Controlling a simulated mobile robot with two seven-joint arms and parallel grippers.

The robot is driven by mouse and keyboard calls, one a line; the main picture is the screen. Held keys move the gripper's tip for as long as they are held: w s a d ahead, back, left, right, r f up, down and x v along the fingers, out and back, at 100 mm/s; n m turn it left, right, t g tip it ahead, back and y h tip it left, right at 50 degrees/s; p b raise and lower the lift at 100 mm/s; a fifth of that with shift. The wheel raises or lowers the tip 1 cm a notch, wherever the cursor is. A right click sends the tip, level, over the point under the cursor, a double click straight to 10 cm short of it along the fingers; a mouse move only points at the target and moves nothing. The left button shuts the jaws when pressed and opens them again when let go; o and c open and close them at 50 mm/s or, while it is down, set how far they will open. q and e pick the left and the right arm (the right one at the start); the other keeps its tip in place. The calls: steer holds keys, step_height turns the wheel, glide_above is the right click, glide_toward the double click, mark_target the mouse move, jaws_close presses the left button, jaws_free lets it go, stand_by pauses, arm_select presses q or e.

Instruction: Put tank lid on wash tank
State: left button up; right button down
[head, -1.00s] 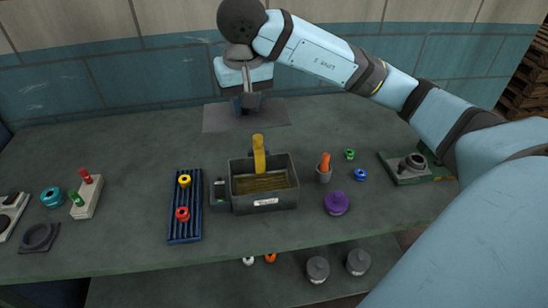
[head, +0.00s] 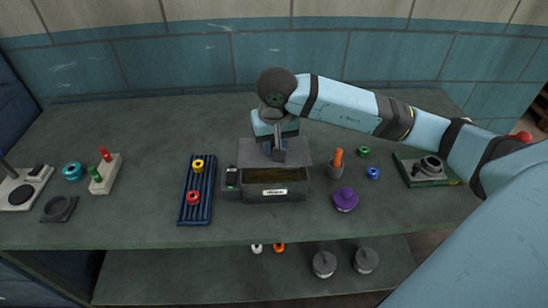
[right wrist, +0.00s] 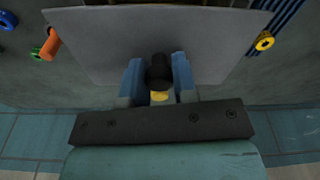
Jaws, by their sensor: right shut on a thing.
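The tank lid is a flat grey plate (head: 301,152) with a dark knob; it also fills the upper part of the right wrist view (right wrist: 100,45). My right gripper (head: 278,153) is shut on the lid's knob (right wrist: 159,70), its blue fingers either side. The wash tank (head: 250,194) is a dark grey box with a white label, in the middle of the bench. The lid is over the tank's rear part; a strip of the dark yellowish inside shows below its front edge. I cannot tell whether lid and tank touch. My left gripper is not in view.
A blue rack (head: 186,207) with yellow and red rings stands left of the tank. Right of it are a cup with an orange handle (head: 338,158), a purple knobbed part (head: 345,200), and green and blue rings (head: 373,173). The bench behind is clear.

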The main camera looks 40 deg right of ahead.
step_height(320, 180, down, 5)
steer(key=shift+f, duration=0.2)
stand_by(0.3)
steer(key=shift+f, duration=0.2)
steer(key=c, duration=0.9)
jaws_free()
steer(key=shift+r, duration=0.1)
